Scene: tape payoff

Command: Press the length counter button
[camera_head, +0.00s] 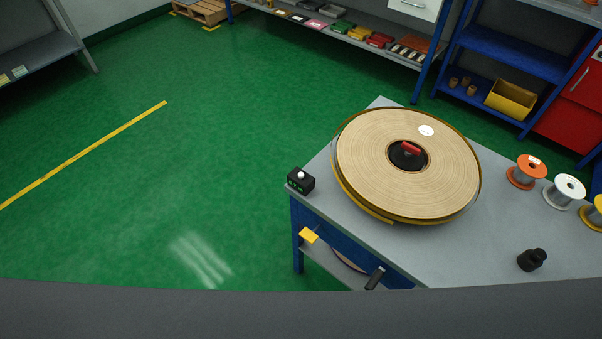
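The length counter (300,182) is a small black box at the left corner of the grey table (484,251). It has a white round button (301,174) on top and a green display on its front. A large tape reel (366,165) with tan windings lies flat to the right of the counter, with a black hub and a red handle in its middle. Neither of my grippers shows in the head view. Nothing touches the counter or its button.
Orange, white and yellow spools (526,171) stand along the table's right side. A black knob-like object (531,260) sits near the front right. Shelving (510,52) stands behind the table. Green floor to the left is clear, with a yellow line (85,153).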

